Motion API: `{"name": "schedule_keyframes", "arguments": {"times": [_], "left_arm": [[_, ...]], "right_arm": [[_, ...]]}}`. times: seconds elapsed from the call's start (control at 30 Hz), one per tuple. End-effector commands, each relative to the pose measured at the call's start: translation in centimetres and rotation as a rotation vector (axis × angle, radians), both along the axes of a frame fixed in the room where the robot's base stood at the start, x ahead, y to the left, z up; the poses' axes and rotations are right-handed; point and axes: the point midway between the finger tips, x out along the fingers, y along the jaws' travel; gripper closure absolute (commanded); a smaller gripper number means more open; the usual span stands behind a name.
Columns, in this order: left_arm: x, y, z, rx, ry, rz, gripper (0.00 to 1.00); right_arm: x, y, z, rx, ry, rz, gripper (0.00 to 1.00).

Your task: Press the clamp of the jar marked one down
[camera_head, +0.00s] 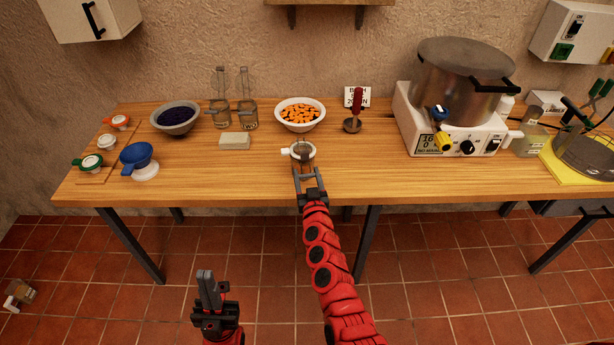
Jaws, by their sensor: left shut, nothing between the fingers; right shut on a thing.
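My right gripper (304,178) reaches over the front of the table and is shut on a small glass jar (303,163) with a pale round top and a white piece sticking out to its left. The fingers partly hide the jar, and I cannot read any mark on it or tell how its clamp stands. Two clear glass jars with raised lids, a left one (220,114) and a right one (247,114), stand further back; their labels are too small to read surely. My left gripper (206,276) is shut and empty, low in front of the table.
A dark-filled bowl (175,118), a bowl of orange pieces (300,113), a pale block (235,141) and a blue funnel (136,155) are on the wooden table (220,182). A large pot (462,80) stands at right. A small glass object (24,291) lies on the floor.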

Motion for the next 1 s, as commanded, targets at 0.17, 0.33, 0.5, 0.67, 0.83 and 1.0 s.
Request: {"name": "schedule_keyframes", "arguments": {"times": [0.17,0.33,0.5,0.67,0.83,1.0], "left_arm": [[0.0,0.0,-2.7,0.0,0.0,0.0,1.0],[0.0,0.0,-6.9,0.0,0.0,0.0,1.0],[0.0,0.0,-12.5,0.0,0.0,0.0,1.0],[0.0,0.0,-17.9,0.0,0.0,0.0,1.0],[0.0,0.0,-23.0,0.0,0.0,0.0,1.0],[0.0,0.0,-27.3,0.0,0.0,0.0,1.0]], "right_arm": [[0.0,0.0,-0.9,0.005,-0.035,0.0,0.94],[0.1,0.0,-1.9,0.013,-0.1,0.0,0.94],[0.3,0.0,-2.5,0.027,-0.198,-0.001,0.94],[0.5,0.1,-3.0,0.041,-0.293,0.0,0.94],[0.7,0.2,-3.3,0.054,-0.388,0.002,0.94],[0.9,0.2,-3.3,0.066,-0.473,0.001,0.94]]}}
